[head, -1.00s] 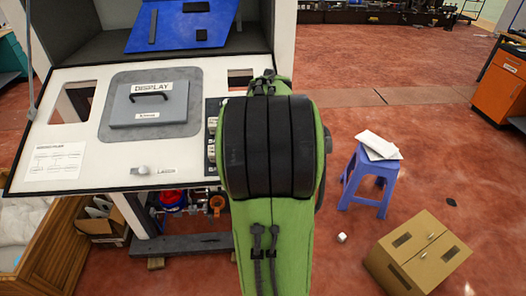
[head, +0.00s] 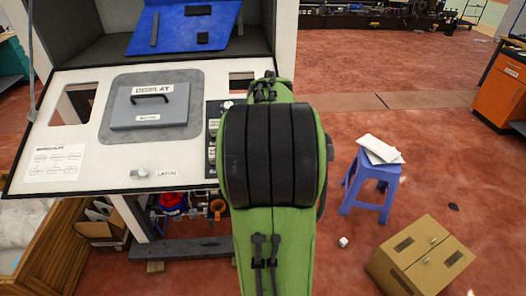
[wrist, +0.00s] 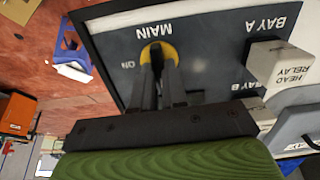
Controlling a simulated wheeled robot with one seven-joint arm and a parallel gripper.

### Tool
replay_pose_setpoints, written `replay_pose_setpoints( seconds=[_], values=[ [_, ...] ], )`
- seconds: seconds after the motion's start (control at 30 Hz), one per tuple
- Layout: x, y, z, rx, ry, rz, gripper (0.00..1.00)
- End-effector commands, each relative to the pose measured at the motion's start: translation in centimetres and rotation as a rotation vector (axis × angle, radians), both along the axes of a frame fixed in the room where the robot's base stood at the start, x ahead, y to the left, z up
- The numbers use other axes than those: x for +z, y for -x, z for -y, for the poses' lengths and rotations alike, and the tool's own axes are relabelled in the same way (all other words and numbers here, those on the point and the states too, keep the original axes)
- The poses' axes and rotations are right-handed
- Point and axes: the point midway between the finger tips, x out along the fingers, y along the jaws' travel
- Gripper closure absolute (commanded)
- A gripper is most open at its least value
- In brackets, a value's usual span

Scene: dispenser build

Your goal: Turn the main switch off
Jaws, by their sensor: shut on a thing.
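The main switch (wrist: 174,51) shows in the wrist view as a round yellow piece under the upside-down label MAIN, on a dark panel (wrist: 205,45). The word ON stands beside it. My gripper (wrist: 158,64) reaches in with its two dark fingers close together and is shut on the switch's handle. The fingers hide most of the handle, so its exact angle is unclear. In the head view my green arm covers the main switch and my gripper; only the left strip of the dark panel (head: 211,112) shows.
A HEAD RELAY block (wrist: 283,66) stands out from the panel close to my gripper. The white console (head: 85,110) carries a grey display lid (head: 150,108) and a small knob (head: 143,173). A blue stool (head: 368,185) and a cardboard box (head: 420,258) stand on the floor at right.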

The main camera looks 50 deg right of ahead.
Motion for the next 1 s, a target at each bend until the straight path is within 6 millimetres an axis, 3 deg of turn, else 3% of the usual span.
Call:
replay_pose_setpoints(
  seconds=[0.1,0.13,0.3,0.6,0.77,1.0],
  values=[
    [0.1,-0.1,0.0,0.003,0.002,0.001,1.00],
    [0.1,-0.1,0.0,0.003,0.002,0.001,0.86],
    [0.1,0.0,0.0,0.002,0.001,0.001,0.62],
    [0.4,0.0,-0.1,0.001,0.001,0.002,0.62],
    [3.4,0.7,-0.9,0.002,0.004,0.006,0.62],
    [9.9,2.4,-2.9,0.004,0.005,0.005,0.62]
  ],
)
